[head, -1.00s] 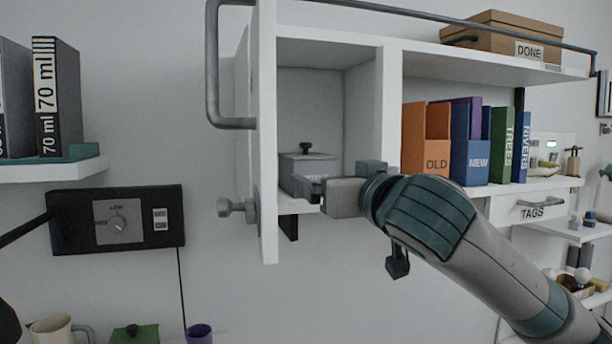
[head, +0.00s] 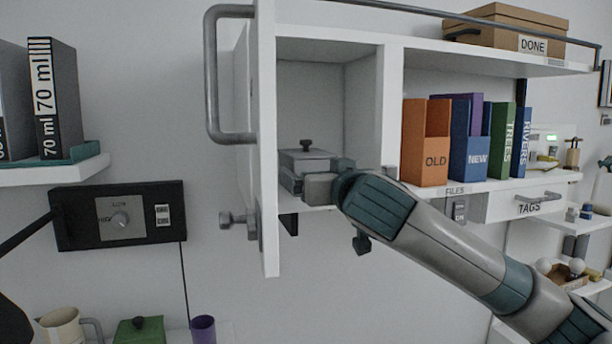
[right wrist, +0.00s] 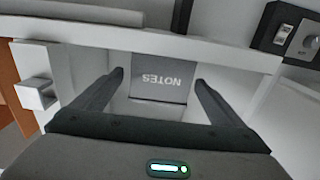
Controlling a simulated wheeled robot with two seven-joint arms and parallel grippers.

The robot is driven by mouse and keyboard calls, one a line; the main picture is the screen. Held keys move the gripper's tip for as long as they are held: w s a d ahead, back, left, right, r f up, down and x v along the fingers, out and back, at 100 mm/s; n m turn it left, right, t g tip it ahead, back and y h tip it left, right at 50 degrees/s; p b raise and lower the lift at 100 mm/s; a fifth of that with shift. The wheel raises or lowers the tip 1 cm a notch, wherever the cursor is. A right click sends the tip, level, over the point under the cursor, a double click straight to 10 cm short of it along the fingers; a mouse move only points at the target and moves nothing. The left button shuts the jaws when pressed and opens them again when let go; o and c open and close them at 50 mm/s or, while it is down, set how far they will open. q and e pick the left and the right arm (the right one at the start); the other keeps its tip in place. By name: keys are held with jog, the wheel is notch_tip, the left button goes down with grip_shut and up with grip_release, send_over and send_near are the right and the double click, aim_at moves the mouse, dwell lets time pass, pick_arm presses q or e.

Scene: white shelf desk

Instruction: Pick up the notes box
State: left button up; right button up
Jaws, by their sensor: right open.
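The notes box is a small grey box (head: 304,160) with a dark knob on its lid. It sits in the left cubby of the white shelf in the head view. In the right wrist view the box (right wrist: 160,85) shows its NOTES label, upside down. My right gripper (right wrist: 152,88) is open, with one dark finger on each side of the label in that view; I cannot tell whether they touch the box. In the head view the right gripper (head: 318,188) is at the front of the box and hides its lower right part. The left gripper is not in view.
The cubby's left panel (head: 267,120) and right divider (head: 388,110) stand close to the gripper. Orange OLD (head: 425,150) and blue NEW (head: 470,150) file holders stand right of the divider. A grey rail handle (head: 212,80) sticks out at left.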

jog(key=shift+w+a+r+p, duration=0.2)
jog(key=shift+w+a+p, duration=0.05)
jog(key=shift+w+p, duration=0.45)
jog(key=p+x, duration=0.2)
jog(key=shift+w+a, duration=0.1)
jog(key=shift+w, duration=0.15)
jog(key=shift+w+a+f, duration=0.2)
jog(key=shift+w+a, duration=0.05)
jog(key=shift+w, duration=0.3)
jog(key=shift+c, duration=0.3)
jog(key=c, duration=1.2)
jog(key=shift+r, duration=0.1)
